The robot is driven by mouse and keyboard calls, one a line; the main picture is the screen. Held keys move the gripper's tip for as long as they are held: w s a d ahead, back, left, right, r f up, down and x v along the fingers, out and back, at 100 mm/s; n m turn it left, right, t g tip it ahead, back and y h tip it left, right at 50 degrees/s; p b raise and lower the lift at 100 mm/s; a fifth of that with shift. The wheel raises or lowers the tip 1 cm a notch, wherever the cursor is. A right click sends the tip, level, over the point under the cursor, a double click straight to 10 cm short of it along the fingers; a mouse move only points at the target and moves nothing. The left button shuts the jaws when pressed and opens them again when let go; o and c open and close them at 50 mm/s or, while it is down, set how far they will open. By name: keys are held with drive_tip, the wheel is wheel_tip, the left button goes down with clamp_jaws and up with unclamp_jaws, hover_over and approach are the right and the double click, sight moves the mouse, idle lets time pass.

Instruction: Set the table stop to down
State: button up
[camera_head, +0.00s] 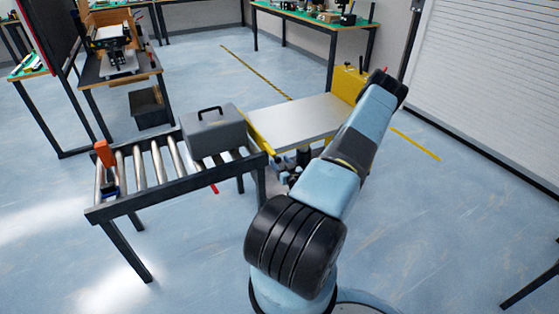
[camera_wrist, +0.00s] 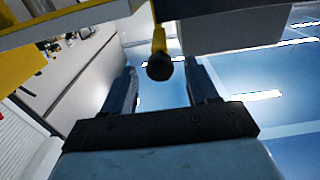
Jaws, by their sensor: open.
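The lift-like table (camera_head: 305,115) with a pale metal top stands at the end of the roller conveyor. A yellow bar (camera_head: 256,131), apparently the table stop, runs along the table's edge facing the conveyor. In the wrist view a yellow lever (camera_wrist: 159,38) ends in a black knob (camera_wrist: 159,67). My gripper (camera_head: 286,169) is low by the table's near corner, partly hidden by my arm. In the wrist view my gripper (camera_wrist: 161,75) is open, with the knob seen between its fingertips. I cannot tell whether they touch it.
A grey case (camera_head: 214,130) with a black handle sits on the roller conveyor (camera_head: 122,207), close to the table. A yellow box (camera_head: 348,84) is at the table's back right.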

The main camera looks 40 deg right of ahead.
drive_tip(key=shift+x, duration=1.25)
clamp_jaws()
